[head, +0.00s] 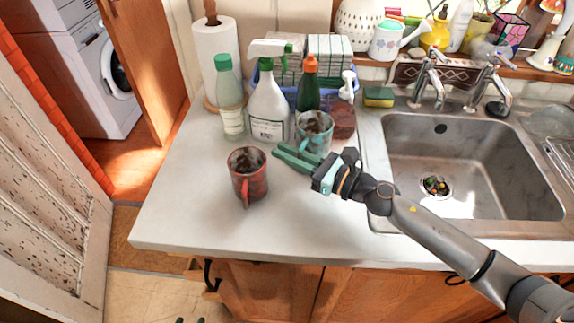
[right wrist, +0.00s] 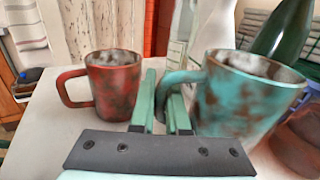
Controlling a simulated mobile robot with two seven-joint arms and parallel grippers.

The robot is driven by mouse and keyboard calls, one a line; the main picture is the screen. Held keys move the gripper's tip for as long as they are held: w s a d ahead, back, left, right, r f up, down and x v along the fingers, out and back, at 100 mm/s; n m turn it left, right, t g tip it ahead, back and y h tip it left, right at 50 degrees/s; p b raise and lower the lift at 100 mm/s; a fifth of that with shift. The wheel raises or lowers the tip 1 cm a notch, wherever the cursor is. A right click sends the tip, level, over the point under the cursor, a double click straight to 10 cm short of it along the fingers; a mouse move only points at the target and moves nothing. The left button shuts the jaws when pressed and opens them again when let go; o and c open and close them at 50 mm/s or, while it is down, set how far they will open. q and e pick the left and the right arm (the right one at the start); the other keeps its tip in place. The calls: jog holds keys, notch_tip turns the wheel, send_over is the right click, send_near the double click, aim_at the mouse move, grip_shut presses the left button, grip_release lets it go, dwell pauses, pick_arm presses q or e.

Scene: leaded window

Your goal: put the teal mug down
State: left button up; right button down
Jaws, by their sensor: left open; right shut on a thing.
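The teal mug (head: 314,133), mottled with brown, is upright at the back of the white counter, beside the bottles. In the right wrist view the teal mug (right wrist: 245,95) is large at the right, its handle at the fingers. My right gripper (head: 296,158) is shut on that handle; its green fingers (right wrist: 162,105) show in the wrist view. I cannot tell whether the mug's base touches the counter, as the gripper hides part of it. My left gripper (head: 190,321) shows only as green fingertips at the bottom edge, open and apart from the mugs.
A red mug (head: 248,175) stands on the counter (head: 185,210) left of the teal one. A spray bottle (head: 268,108), a green-capped bottle (head: 230,100) and a blue basket (head: 345,95) stand behind. The sink (head: 470,165) is at right. The counter's front left is clear.

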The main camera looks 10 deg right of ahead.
jog(key=shift+w+f+b, duration=0.1)
jog(key=shift+f+b, duration=0.2)
jog(key=shift+f, duration=1.3)
jog(key=shift+f, duration=0.15)
jog(key=c, duration=0.9)
grip_release()
jog(key=shift+r, duration=0.25)
jog(key=b+v, duration=0.1)
jog(key=v, duration=0.2)
jog(key=b+v, duration=0.1)
jog(key=v, duration=0.3)
jog(key=b+v, duration=0.1)
jog(key=v, duration=0.2)
jog(key=shift+d+f, duration=0.25)
jog(key=shift+b+v, duration=0.3)
jog(key=shift+v, duration=0.6)
